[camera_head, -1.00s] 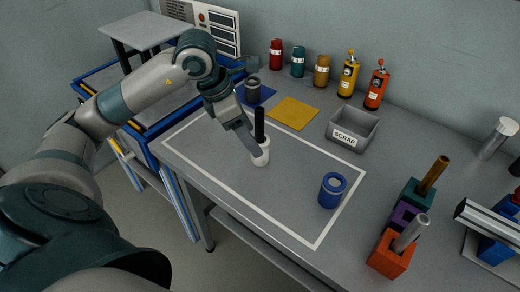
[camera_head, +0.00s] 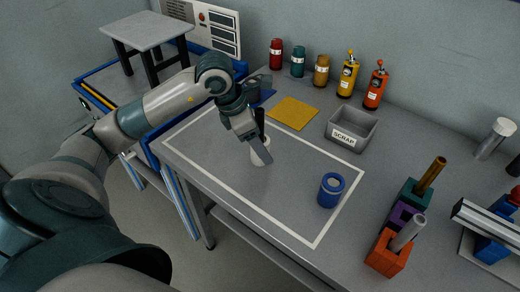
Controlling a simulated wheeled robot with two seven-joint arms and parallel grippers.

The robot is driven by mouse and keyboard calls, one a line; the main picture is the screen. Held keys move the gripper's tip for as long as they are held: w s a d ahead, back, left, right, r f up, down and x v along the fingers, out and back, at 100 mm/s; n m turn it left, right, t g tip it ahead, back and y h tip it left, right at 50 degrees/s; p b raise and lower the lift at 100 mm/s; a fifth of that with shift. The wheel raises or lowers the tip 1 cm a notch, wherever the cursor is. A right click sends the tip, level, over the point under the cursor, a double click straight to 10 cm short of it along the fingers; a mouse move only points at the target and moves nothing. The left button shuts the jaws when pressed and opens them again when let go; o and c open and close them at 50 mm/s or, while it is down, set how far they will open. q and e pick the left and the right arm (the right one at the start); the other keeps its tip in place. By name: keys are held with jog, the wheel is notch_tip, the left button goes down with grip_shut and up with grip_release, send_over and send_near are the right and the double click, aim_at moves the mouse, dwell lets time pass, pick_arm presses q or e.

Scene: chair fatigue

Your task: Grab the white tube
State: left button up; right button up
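The white tube (camera_head: 257,158) stands upright on the grey table, inside the white outlined rectangle. A dark upright bar (camera_head: 260,118) shows above it; I cannot tell whether it belongs to the tube. My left gripper (camera_head: 265,153) reaches in from the upper left, and a grey finger slants down across the front of the tube, hiding part of it. I cannot see whether it touches the tube, and the other finger cannot be made out. My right gripper is not in view.
A blue cylinder (camera_head: 331,190) stands to the right inside the outline. Behind are a yellow mat (camera_head: 293,113) and a grey scrap bin (camera_head: 351,131). Coloured blocks with rods (camera_head: 387,254) stand at the right. The outline's front part is clear.

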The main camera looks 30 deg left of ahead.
aim_at(264, 138)
pick_arm(q)
jog(key=c, duration=1.2)
jog(key=shift+o, duration=0.3)
jog(key=shift+r, duration=0.15)
jog(key=shift+r, duration=1.15)
jog(key=shift+r+b, duration=0.3)
jog(key=shift+r, duration=0.35)
jog(key=s+d+r+b, duration=0.1)
jog(key=s+d+r, duration=0.5)
jog(key=d, duration=0.3)
jog(key=shift+s+d+r, duration=0.25)
jog(key=shift+s+r, duration=0.15)
jog(key=shift+r, duration=0.15)
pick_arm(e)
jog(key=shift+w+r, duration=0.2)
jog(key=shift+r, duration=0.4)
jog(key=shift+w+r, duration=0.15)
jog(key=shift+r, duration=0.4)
